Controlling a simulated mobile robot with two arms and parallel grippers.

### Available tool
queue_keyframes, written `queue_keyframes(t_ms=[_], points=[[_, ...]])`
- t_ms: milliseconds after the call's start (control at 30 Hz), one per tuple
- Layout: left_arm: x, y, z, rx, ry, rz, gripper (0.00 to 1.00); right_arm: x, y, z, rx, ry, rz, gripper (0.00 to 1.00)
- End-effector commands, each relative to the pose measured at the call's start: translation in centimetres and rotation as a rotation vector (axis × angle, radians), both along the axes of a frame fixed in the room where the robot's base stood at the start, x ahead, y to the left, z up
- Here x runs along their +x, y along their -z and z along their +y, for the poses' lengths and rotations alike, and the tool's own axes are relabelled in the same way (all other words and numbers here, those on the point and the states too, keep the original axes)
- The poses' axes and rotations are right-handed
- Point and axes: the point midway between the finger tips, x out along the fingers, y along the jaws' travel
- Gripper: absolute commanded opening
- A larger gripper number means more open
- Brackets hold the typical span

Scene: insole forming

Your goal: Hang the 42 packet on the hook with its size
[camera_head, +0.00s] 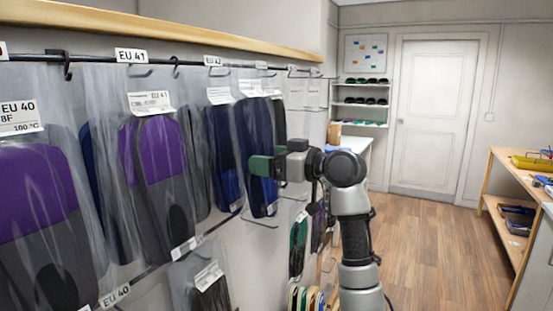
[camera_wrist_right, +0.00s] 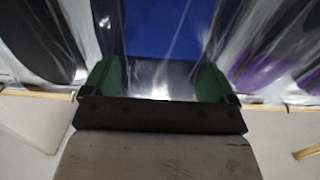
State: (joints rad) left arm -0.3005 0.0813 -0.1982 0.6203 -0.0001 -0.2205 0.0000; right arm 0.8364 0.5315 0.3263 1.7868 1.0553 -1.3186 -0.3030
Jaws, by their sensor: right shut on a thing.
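My right gripper (camera_head: 262,165) has green fingers and reaches in from the right to the hanging packets. It is shut on a clear packet with dark blue insoles (camera_head: 256,128). In the right wrist view, the blue packet (camera_wrist_right: 160,30) lies between the two green fingers (camera_wrist_right: 157,82). The held packet has a white label at its top, too small to read. It is close to the rack, and I cannot tell whether it hangs on a hook. The EU 42 tag (camera_head: 213,61) is on the upper rail, with another blue packet (camera_head: 226,155) below it. My left gripper is not in view.
Purple-and-grey packets hang at the EU 40 (camera_head: 35,220) and EU 41 (camera_head: 155,165) places on the left. More hooks follow along the rail (camera_head: 300,72) to the right. A lower row of packets (camera_head: 298,245) hangs below. A workbench (camera_head: 520,180) stands far right, with open floor between.

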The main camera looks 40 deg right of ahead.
Motion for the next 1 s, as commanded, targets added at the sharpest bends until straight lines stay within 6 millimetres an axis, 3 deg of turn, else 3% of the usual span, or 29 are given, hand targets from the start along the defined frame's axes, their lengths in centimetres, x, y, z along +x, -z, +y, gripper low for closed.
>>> queue_keyframes(t_ms=[1000], points=[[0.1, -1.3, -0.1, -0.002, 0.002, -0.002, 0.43, 4.7, 0.3, 2.0, 0.000, -0.002, -0.001, 0.62]])
